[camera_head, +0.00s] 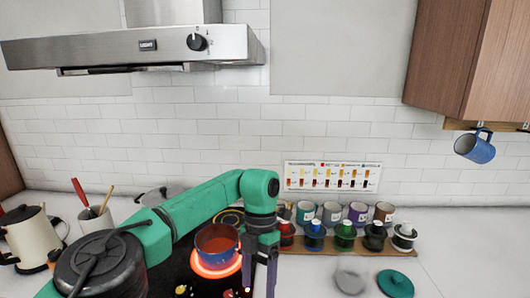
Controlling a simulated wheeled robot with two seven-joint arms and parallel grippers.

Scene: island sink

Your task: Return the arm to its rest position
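My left arm, green with dark joints, comes in from the lower left and reaches over the stove. Its gripper (260,274) points down just right of the pot, near the bottom edge of the view. Its two dark fingers stand apart with no object visible between them; the tips are close to the picture's edge. A blue pot (203,233) with reddish contents stands on a glowing red burner (216,272). My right gripper is not in view.
A wooden rack (320,244) with several jars and bottles stands right of my gripper. A teal lid (395,283) and a pale round dish (350,281) lie in front. A kettle (33,238) and utensil crock (95,219) stand left. A blue mug (474,148) hangs right.

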